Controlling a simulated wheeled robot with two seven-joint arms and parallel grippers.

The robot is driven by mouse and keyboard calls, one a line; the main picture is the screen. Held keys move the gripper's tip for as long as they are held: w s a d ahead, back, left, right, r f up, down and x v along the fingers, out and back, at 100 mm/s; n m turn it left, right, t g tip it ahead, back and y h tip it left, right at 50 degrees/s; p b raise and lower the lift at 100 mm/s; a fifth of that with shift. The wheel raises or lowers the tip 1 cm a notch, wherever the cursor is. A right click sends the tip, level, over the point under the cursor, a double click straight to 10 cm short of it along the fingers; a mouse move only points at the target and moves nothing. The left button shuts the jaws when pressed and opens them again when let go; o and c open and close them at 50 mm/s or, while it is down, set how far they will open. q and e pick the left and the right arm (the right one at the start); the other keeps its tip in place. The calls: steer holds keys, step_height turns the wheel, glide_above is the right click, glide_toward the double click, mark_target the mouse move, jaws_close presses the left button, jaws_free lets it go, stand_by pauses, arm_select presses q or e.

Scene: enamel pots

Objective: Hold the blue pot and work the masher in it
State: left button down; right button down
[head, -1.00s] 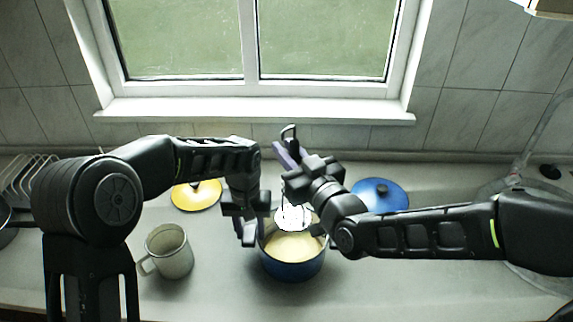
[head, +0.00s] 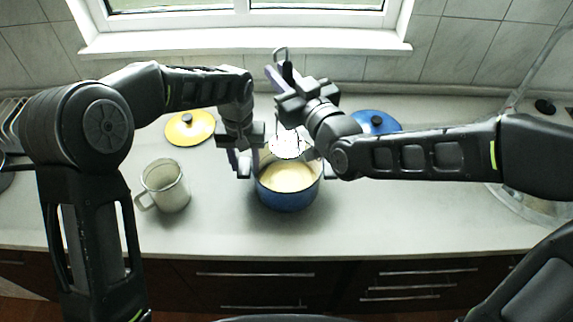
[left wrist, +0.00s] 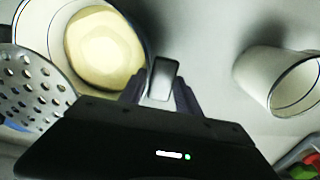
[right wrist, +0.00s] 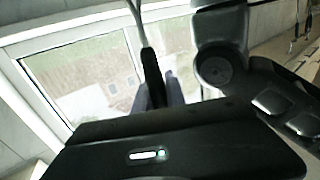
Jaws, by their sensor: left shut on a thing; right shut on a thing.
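The blue pot (head: 288,200) stands on the counter with pale yellow mash (head: 289,177) inside. My left gripper (head: 245,166) is at the pot's left side, and the left wrist view shows it shut on the pot's grey handle (left wrist: 162,77). The masher (head: 286,147) has a pale perforated plate, which shows over the pot's back rim, apart from the mash. The plate is also in the left wrist view (left wrist: 32,88). My right gripper (head: 281,82) is above and behind the pot, shut on the masher's dark grip (right wrist: 152,78). The pot's right handle is partly hidden.
A cream mug (head: 166,188) stands left of the pot. A yellow lid (head: 190,127) and a blue lid (head: 376,121) lie behind, left and right. The window (head: 250,18) is at the back. The counter in front of the pot is clear to its edge.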

arm_select(q)
steer(key=shift+s, duration=0.1)
steer(key=c, duration=0.8)
jaws_free()
steer(key=shift+o, duration=0.2)
steer(key=shift+r, duration=0.15)
step_height(320, 180, up, 12)
step_height(320, 180, up, 6)
steer(key=shift+f, duration=0.15)
stand_by(0.6)
